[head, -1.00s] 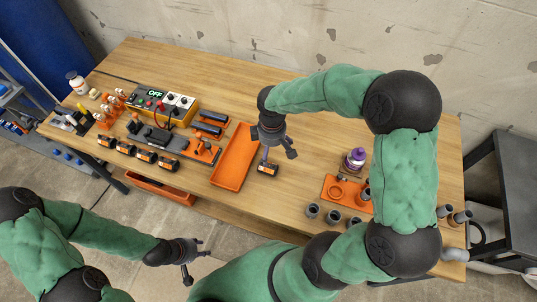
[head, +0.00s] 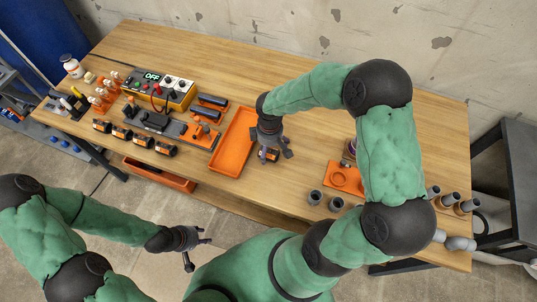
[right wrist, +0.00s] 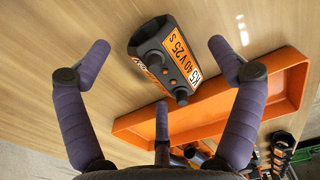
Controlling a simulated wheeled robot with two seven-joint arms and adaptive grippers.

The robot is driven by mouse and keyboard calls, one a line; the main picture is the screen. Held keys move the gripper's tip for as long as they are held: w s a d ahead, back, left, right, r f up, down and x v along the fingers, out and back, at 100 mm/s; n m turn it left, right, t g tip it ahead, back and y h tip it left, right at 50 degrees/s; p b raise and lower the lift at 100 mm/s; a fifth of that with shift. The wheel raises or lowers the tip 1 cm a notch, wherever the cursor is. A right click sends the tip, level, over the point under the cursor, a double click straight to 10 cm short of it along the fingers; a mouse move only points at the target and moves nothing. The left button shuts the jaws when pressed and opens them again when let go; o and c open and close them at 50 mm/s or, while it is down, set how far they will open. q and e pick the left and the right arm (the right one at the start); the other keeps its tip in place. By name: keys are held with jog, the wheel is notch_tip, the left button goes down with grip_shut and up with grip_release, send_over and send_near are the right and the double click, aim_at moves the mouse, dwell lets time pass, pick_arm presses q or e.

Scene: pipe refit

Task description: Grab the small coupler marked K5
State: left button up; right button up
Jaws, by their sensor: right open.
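The coupler marked K5 (right wrist: 165,52) is a small black block with an orange label reading "K5 40 V 25 s". In the head view the coupler (head: 269,155) lies on the table just right of the orange tray and is partly covered by my right gripper (head: 274,147). In the right wrist view my right gripper (right wrist: 160,65) is open, with its fingers spread around the coupler's outline and no visible contact. My left gripper (head: 198,248) is open and empty, in front of the table's edge.
Several similar black-and-orange couplers (head: 143,140) line the front left edge. A control box (head: 165,90) reading OFF stands behind them. An orange plate (head: 342,178) and grey pipe pieces (head: 314,197) lie to the right.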

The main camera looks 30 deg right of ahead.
jog(key=shift+f, duration=0.35)
jog(key=c, duration=1.3)
jog(key=shift+o, duration=0.2)
jog(key=shift+r, duration=0.2)
